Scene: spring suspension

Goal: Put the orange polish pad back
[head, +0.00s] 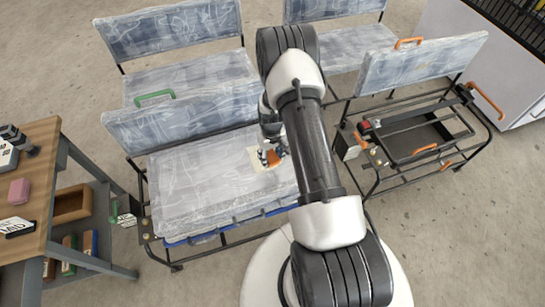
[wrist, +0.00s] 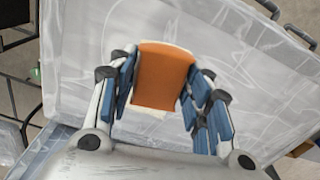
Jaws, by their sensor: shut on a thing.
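The orange polish pad (wrist: 164,77) is between the blue-lined fingers of my gripper (wrist: 158,88) in the wrist view, one finger on each side. In the head view the pad (head: 273,158) shows as a small orange patch at my gripper (head: 270,148), partly hidden by the fingers. It is over the plastic-wrapped seat (head: 195,190) of the front left bench. A pale cream patch (head: 256,160) shows on the seat beside and under the pad. I cannot tell whether the pad touches the seat.
A wooden workbench (head: 42,165) stands at left, with a pink block (head: 18,191) on top and small blocks and boxes on its lower shelf. A bare metal seat frame (head: 415,140) is at right. The wrapped backrest (head: 185,120) rises behind the seat. Open floor lies in front.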

